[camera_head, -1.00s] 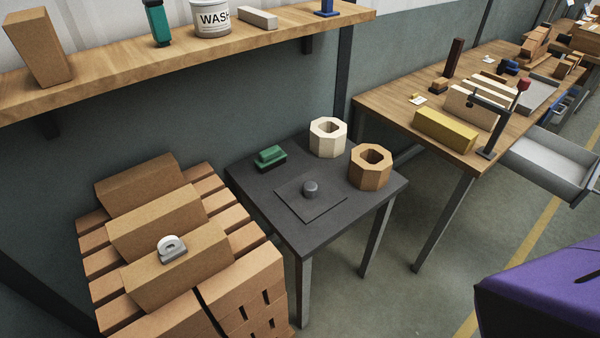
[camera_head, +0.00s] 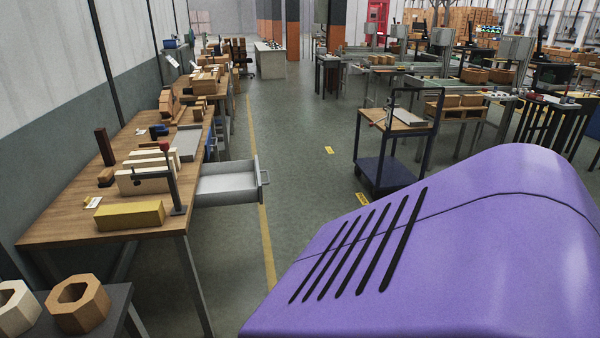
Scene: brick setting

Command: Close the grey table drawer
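The grey table drawer (camera_head: 228,186) stands open, pulled out to the right from under the wooden workbench (camera_head: 60,222). Its front panel with a handle (camera_head: 263,177) faces right, over the floor. The inside of the drawer that shows looks empty. Neither of my grippers is in view, so I cannot see how they stand relative to the drawer.
A large purple cover (camera_head: 440,250), which seems to be mine, fills the lower right. The bench bears a yellow block (camera_head: 129,215) and a dark clamp (camera_head: 174,185). A blue cart (camera_head: 388,172) stands right of the drawer. The floor (camera_head: 310,180) between them is clear.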

